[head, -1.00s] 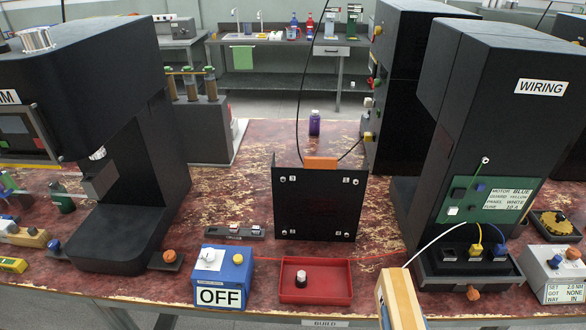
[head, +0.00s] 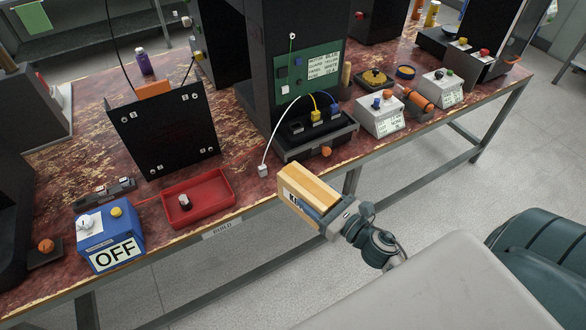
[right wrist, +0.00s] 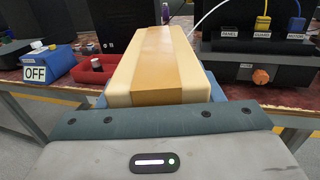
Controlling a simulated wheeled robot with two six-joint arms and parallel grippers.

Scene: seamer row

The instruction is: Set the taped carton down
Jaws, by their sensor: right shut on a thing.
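The taped carton (head: 308,188) is a tan box with a darker tape strip along its top and dark lettering on one end. My right gripper (head: 322,212) is shut on it and holds it in front of the bench's front edge, over the floor. In the right wrist view the carton (right wrist: 158,65) fills the middle, pointing away from the gripper. The fingertips are mostly hidden by the carton. My left gripper is in neither view.
The red-brown workbench (head: 70,152) holds a red tray (head: 222,203) with a small knob in it, a blue box marked OFF (head: 108,235), a black panel (head: 165,140) and a black terminal block (head: 315,135). Bench surface between them is narrow. A grey box (head: 380,115) stands further right.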

